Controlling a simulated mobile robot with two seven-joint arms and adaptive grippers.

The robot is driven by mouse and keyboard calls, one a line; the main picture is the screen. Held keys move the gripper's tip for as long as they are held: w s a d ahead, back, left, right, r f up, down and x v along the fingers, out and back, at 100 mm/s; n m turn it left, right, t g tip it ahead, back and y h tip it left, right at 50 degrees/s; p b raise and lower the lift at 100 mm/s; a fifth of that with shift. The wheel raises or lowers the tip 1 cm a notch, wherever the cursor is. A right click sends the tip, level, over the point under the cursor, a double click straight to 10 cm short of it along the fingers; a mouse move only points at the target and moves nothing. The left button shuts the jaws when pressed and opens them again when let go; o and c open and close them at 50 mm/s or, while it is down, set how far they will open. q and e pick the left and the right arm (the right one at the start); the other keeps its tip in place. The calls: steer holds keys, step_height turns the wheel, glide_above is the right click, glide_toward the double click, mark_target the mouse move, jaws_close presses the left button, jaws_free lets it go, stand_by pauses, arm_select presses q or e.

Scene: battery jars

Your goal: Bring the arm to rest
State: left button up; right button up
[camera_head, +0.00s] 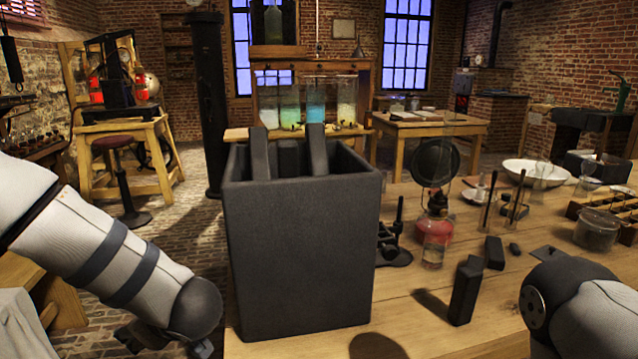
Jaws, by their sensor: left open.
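My left arm comes in from the left and bends down at a dark rounded joint. Parts of my left gripper (170,342) show below it at the bottom edge, to the left of the dark grey jar. It is open, with nothing seen between its fingers, and is partly hidden by the arm and cut off by the frame. My right arm shows only as a rounded link at the bottom right; its gripper is out of view. The tall, open-topped dark grey jar (300,255) stands on the wooden table, with 3 dark bars (318,150) upright in it.
Dark blocks (465,292) stand on the table (430,335) right of the jar. A red-bodied lamp (434,228), a dark stand (390,245), a white bowl (537,173) and a round glass dish (597,232) are farther back. Floor shows left of the jar.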

arm_select(q)
steer(key=s+d+f+m+g+h, duration=0.1)
steer(key=s+d+f+m+h, duration=0.3)
steer(key=s+f, duration=0.5)
steer(key=s+d+f+m+h, duration=0.1)
steer(key=s+f+m+h, duration=0.1)
steer(key=s+f+m, duration=0.5)
steer(key=s+f+m+g+h, duration=0.1)
steer(key=s+f+g, duration=0.2)
steer(key=s, duration=0.8)
steer(key=s+f+m+g+h, duration=0.1)
steer(key=s+f+g, duration=0.2)
steer(key=s, duration=0.9)
steer(key=shift+s+d+f+m+g+h, duration=0.15)
steer(key=shift+d+f+m+g+h, duration=0.15)
steer(key=shift+d+g, duration=0.2)
arm_select(e)
steer(key=shift+s+a+r, duration=0.15)
steer(key=shift+s+a, duration=0.1)
steer(key=shift+s, duration=0.05)
